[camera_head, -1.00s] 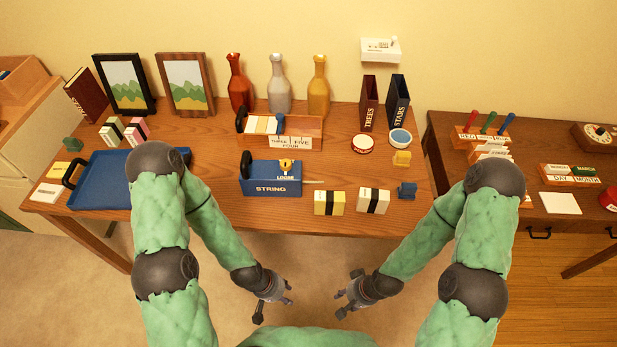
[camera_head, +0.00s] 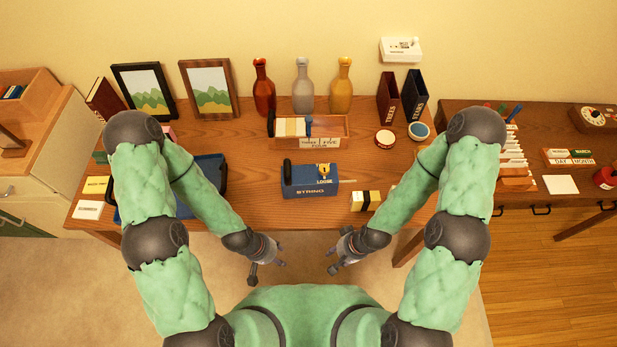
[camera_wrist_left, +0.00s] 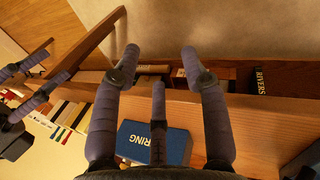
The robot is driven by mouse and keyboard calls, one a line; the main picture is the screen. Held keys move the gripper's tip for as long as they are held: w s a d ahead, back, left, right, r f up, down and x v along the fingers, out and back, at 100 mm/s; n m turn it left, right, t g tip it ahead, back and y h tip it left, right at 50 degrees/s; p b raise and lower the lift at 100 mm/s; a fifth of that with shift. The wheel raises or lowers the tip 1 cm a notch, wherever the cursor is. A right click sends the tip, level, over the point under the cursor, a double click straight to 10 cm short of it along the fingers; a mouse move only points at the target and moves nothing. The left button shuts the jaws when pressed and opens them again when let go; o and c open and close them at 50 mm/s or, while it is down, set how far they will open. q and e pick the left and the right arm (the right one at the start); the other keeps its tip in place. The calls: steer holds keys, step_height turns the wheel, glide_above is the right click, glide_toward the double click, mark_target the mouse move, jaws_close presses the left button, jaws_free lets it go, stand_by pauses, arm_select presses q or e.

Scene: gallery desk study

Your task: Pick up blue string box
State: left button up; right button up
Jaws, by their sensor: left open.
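The blue string box (camera_head: 304,190) stands on the wooden desk near its front edge, left of the cream and black blocks. It has a dark handle at its left end and a yellow tag on top. My left gripper (camera_head: 266,270) is open and empty, in front of the desk and apart from the box. In the left wrist view its fingers (camera_wrist_left: 160,55) are spread, and the box (camera_wrist_left: 178,147) shows partly behind them. My right gripper (camera_head: 336,262) hangs in front of the desk, apart from the box, with fingers spread and nothing in them.
A wooden tray (camera_head: 338,142) with cards stands behind the box. Cream and black blocks (camera_head: 362,201) sit to its right. A blue tray (camera_head: 211,170) is on the left, partly hidden by my arm. Bottles (camera_head: 303,88) and picture frames (camera_head: 206,88) stand at the back.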

arm_select(q)
steer(key=shift+o, duration=0.8)
steer(key=shift+w+m, duration=0.25)
steer(key=shift+m, duration=0.05)
steer(key=n+y+p, duration=0.1)
steer(key=n+y, duration=0.5)
steer(key=n, duration=2.9)
glide_toward(286, 168)
steer(key=shift+s+a+f+g, duration=0.25)
steer(key=shift+g, duration=0.05)
steer(key=f, duration=0.2)
steer(key=a+f, duration=0.1)
steer(key=f, duration=0.2)
steer(key=shift+w+a+f+b, duration=0.1)
steer(key=shift+w+f+b, duration=0.05)
steer(key=shift+f, duration=0.8)
steer(key=shift+w+a+f+b, duration=0.1)
steer(key=shift+w+f, duration=0.05)
steer(key=shift+f, duration=0.8)
steer(key=shift+w+a+f+b, duration=0.1)
steer(key=shift+w+f+b, duration=0.05)
steer(key=shift+f, duration=0.75)
